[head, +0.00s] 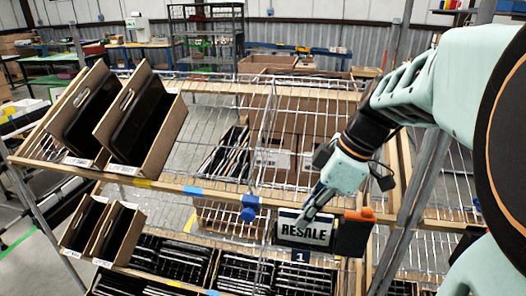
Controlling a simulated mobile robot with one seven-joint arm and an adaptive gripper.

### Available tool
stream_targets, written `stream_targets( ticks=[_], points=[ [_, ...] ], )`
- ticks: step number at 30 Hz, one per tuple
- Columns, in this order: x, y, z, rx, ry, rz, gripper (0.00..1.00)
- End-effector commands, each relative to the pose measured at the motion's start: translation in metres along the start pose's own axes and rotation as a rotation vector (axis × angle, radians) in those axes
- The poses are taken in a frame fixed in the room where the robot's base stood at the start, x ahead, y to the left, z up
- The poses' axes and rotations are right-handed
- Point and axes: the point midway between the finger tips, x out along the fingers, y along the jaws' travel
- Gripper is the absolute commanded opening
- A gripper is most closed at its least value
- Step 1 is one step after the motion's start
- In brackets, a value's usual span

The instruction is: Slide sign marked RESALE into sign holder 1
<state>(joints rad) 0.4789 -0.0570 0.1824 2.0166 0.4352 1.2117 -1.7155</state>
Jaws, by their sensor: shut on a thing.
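The RESALE sign (303,231) is a dark plate with a white panel and black lettering. It is upright, slightly tilted, at the front rail of the wire rack. My gripper (311,213) reaches down from the upper right and is shut on the sign's upper part. A small dark tag marked 1 (300,256) shows directly below the sign, which I take as the label of sign holder 1. The holder itself is mostly hidden behind the sign, and I cannot tell whether the sign's lower edge is inside it.
A dark block with an orange top (354,232) stands close right of the sign. A blue knob (249,208) is on the rail to its left. Tilted cartons (150,125) with dark items stand on the upper left shelf. Filled bins (245,272) lie below. The upper middle shelf is largely bare.

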Motion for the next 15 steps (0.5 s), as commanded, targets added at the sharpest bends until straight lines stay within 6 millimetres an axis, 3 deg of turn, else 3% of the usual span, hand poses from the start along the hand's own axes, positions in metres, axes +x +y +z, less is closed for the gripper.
stream_targets(
  ticks=[15],
  points=[
    [0.0037, 0.0001, 0.0015, 0.0, 0.0, 0.0, 0.0]
  ],
)
